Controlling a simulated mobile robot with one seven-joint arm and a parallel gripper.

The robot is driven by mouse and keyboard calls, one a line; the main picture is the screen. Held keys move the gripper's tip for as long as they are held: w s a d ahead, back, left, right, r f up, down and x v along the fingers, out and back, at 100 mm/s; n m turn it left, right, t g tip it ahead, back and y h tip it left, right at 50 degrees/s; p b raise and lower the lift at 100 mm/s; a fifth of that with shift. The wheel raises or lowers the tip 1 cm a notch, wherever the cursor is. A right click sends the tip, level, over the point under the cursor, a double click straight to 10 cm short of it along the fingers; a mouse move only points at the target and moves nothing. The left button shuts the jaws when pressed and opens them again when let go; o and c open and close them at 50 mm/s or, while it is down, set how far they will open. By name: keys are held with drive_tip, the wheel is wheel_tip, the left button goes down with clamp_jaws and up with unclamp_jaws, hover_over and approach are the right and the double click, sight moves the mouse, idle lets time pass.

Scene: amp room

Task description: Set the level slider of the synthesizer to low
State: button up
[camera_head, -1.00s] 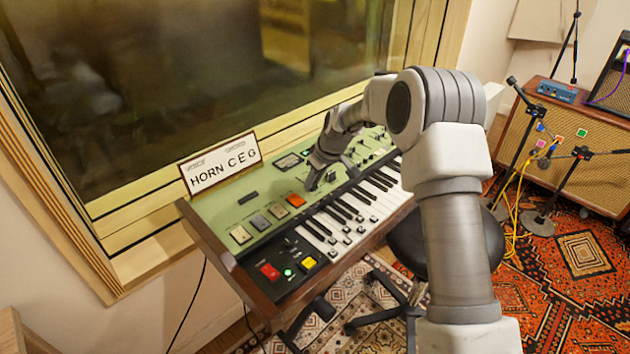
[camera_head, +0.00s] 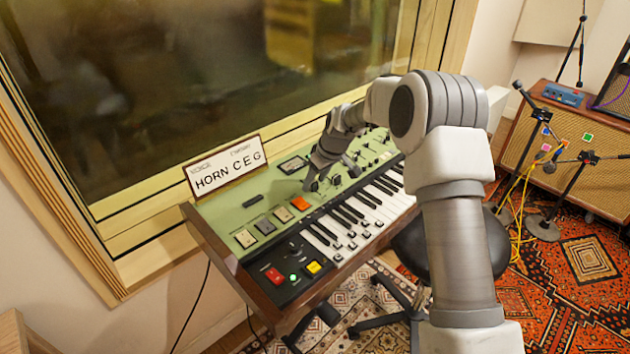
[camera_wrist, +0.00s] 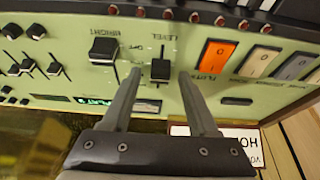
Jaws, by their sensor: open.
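The synthesizer (camera_head: 232,214) has a green panel above its keyboard and stands under the window. In the wrist view, the level slider (camera_wrist: 160,71) has a dark block-shaped cap, with an upside-down LEVEL label just above it and a slot running up from the cap. My gripper (camera_wrist: 161,74) is open, with one finger on each side of the cap; I cannot tell whether either finger touches it.
A larger switch (camera_wrist: 103,50) marked BRIGHT sits beside the left finger. Several small sliders and knobs are farther left. An orange rocker (camera_wrist: 216,57) is to the right. A HORN C E G sign (camera_head: 225,166) stands at the panel's back edge. A dark stool (camera_head: 415,240) is in front.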

drive_tip(key=p+v, duration=0.2)
drive_tip(key=v, duration=1.5)
drive_tip(key=s+d+r+m+t+h+p, duration=0.1)
drive_tip(key=s+d+r+m+p, duration=0.15)
drive_tip(key=s+r, duration=0.6)
drive_tip(key=s+d+r+m+h+p, duration=0.1)
drive_tip(key=s+d+r+m+p, duration=0.2)
drive_tip(key=s+r, duration=0.6)
drive_tip(key=s+d+m+p, duration=0.1)
drive_tip(key=s+d+p, duration=0.1)
drive_tip(key=s, duration=0.7)
drive_tip(key=s+d+m+t+h+p, duration=0.1)
drive_tip(key=s+d, duration=0.3)
drive_tip(key=s, duration=0.5)
drive_tip(key=shift+s+r+m+p, duration=0.4)
drive_tip(key=shift+m+p, duration=0.1)
drive_tip(key=shift+m, duration=0.25)
drive_tip(key=shift+w, duration=0.1)
